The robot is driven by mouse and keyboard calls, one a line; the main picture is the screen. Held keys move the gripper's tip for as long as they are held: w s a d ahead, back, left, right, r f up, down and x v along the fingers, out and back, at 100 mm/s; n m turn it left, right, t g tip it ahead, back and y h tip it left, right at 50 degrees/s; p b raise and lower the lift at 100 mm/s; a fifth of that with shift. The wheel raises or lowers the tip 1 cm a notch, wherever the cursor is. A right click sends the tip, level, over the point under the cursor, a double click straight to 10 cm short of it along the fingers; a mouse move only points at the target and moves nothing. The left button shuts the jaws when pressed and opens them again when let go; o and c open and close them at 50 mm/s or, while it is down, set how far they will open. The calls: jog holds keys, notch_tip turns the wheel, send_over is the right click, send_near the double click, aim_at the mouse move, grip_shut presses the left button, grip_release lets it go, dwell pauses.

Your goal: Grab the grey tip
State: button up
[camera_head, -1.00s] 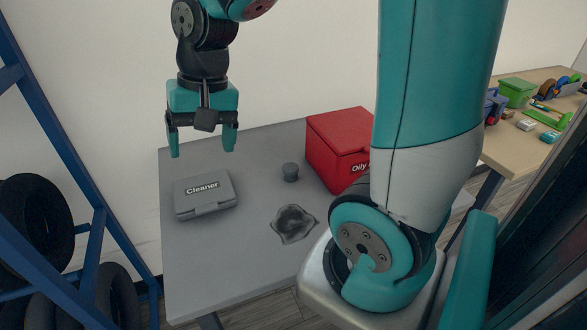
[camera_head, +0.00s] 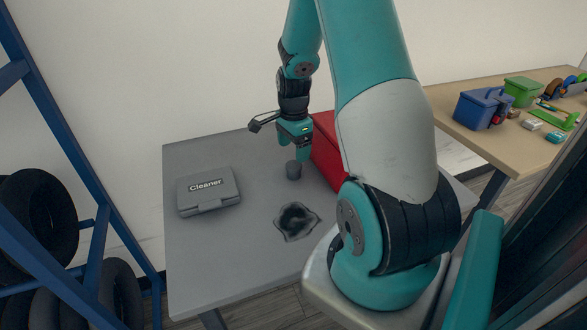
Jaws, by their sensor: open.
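A grey case marked "Cleaner" (camera_head: 208,190) lies at the left. The red box (camera_head: 326,152) stands right, partly hidden by my arm. A blue rack (camera_head: 75,150) with tyres is left. A second table holds a blue bin (camera_head: 480,110).

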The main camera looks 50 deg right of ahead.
aim_at(294, 164)
jog(key=shift+f+p, duration=0.4)
jog(key=shift+f, duration=2.8)
jog(key=shift+c, duration=0.4)
jog(key=c, duration=0.9)
